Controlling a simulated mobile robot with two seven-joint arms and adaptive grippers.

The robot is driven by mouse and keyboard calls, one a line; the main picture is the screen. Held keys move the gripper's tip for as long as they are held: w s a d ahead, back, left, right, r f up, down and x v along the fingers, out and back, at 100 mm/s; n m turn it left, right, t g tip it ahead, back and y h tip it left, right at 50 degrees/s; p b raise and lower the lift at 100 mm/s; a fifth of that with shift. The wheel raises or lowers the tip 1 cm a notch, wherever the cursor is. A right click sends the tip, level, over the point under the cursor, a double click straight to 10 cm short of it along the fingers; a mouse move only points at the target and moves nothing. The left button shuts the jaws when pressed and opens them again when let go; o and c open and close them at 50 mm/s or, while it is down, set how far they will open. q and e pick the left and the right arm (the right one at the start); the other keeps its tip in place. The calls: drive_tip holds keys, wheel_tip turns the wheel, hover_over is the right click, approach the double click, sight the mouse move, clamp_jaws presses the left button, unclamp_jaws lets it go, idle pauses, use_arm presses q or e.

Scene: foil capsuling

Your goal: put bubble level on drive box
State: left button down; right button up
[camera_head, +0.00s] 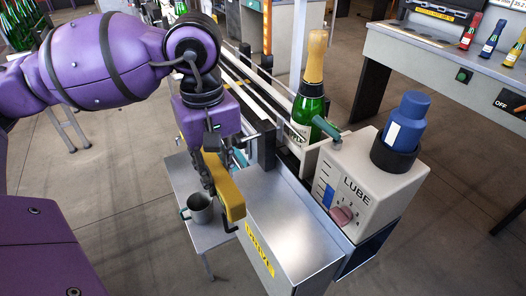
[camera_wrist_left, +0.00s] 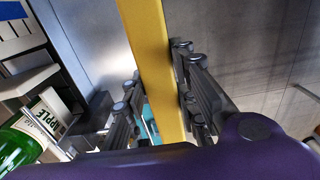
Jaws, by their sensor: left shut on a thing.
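The bubble level (camera_head: 231,198), a long yellow bar, is in my left gripper (camera_head: 210,172), which is shut on it. In the head view the bar slopes down towards me, its near end beside the left edge of the drive box (camera_head: 288,212). The drive box is a grey metal box with a flat, bare top and a yellow label on its front. In the left wrist view the yellow bar (camera_wrist_left: 152,35) runs between the two fingers (camera_wrist_left: 155,66), and I cannot tell from these views how high it is above the box. My right gripper is not in view.
A grey mug (camera_head: 199,209) stands on a small side table (camera_head: 190,179) left of the box. A LUBE unit (camera_head: 365,185) with a blue bottle (camera_head: 407,122) stands close on the right. A green champagne bottle (camera_head: 308,95) stands behind on the conveyor.

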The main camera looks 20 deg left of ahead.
use_arm(q)
drive_tip(key=w+d+f, duration=0.2)
drive_tip(key=d, duration=0.1)
drive_tip(key=w+d+f+p, duration=0.1)
drive_tip(key=w+d+f, duration=0.1)
drive_tip(key=d+f, duration=0.1)
drive_tip(key=w+d+f, duration=0.2)
drive_tip(key=d, duration=0.1)
drive_tip(key=shift+d+f, duration=0.15)
drive_tip(key=shift+d, duration=0.15)
drive_tip(key=shift+w+d+f, duration=0.35)
drive_tip(key=shift+d+f, duration=0.1)
drive_tip(key=shift+f, duration=0.3)
drive_tip(key=shift+w+f+p, duration=0.1)
drive_tip(key=shift+f+p, duration=0.2)
drive_tip(key=shift+f, duration=1.4)
drive_tip(key=shift+f, duration=0.15)
drive_tip(key=c, duration=1.4)
unclamp_jaws()
